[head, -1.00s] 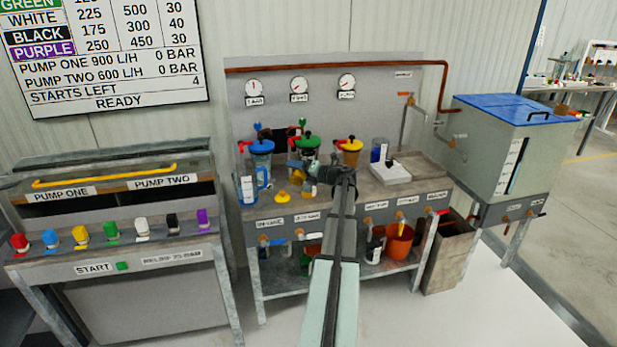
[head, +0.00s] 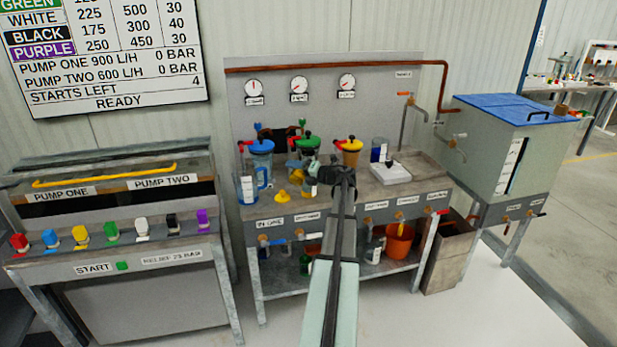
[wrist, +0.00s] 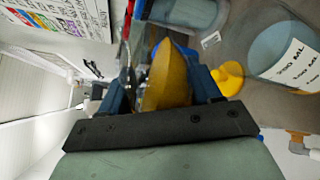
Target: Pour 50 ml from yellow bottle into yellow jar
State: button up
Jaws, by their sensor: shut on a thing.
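My gripper (head: 312,170) is above the bench, in front of the jar with the green lid. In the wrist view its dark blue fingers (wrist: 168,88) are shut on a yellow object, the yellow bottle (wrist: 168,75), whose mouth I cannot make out. In the head view the held bottle is small and partly hidden by my gripper. The yellow jar (head: 350,152), with a yellow lid and red handle, stands behind and right of my gripper, apart from it.
A blue jar (head: 261,162) and a green-lidded jar (head: 308,148) stand on the bench. A clear labelled jug (head: 247,188) is front left. A small container (head: 309,188) stands under my gripper. A scale (head: 391,170) and blue-labelled beaker (head: 379,149) are to the right.

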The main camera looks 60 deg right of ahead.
dwell(0.4)
jog(key=shift+a+r+m, duration=0.1)
jog(key=shift+r+m, duration=0.35)
jog(key=shift+m, duration=0.45)
dwell(1.6)
jog(key=shift+f+m+y, duration=0.4)
jog(key=shift+f+m, duration=0.3)
jog(key=shift+f, duration=0.3)
dwell(1.9)
dwell(0.5)
notch_tip(320, 180, up, 2)
jog(key=shift+a+r+n, duration=0.1)
jog(key=shift+r+n, duration=0.1)
jog(key=shift+n, duration=0.6)
jog(key=shift+f+n+h, duration=0.3)
jog(key=shift+f, duration=0.15)
jog(key=shift+f+n, duration=0.2)
jog(key=shift+n, duration=0.2)
